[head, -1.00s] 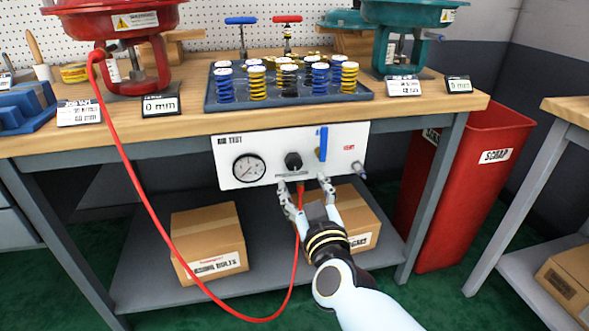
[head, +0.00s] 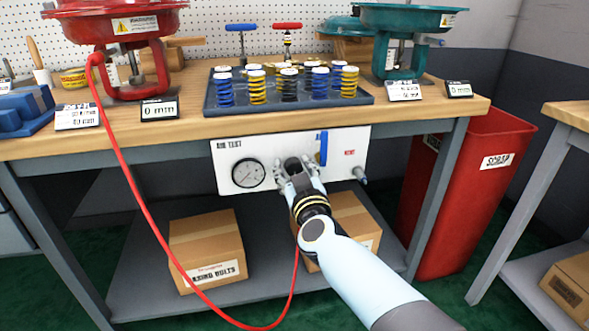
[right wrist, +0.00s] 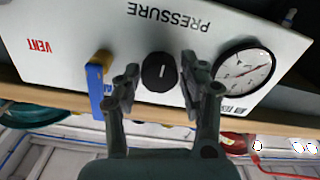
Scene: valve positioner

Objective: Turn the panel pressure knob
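The white air test panel (head: 340,172) hangs under the workbench top. In the right wrist view the panel (right wrist: 205,45) appears upside down, with the word PRESSURE by the black round knob (right wrist: 159,73). A white mark shows on the knob's face. My right gripper (right wrist: 160,64) is open, with one finger on each side of the knob and a visible gap to each. In the head view my right gripper (head: 295,165) is in front of the panel and largely covers the knob. My left gripper is not in view.
A pressure gauge (head: 248,173) is left of the knob, and a blue-handled valve (head: 324,148) is close on its right. A red hose (head: 136,190) hangs in front of the bench. Cardboard boxes (head: 205,240) sit on the lower shelf.

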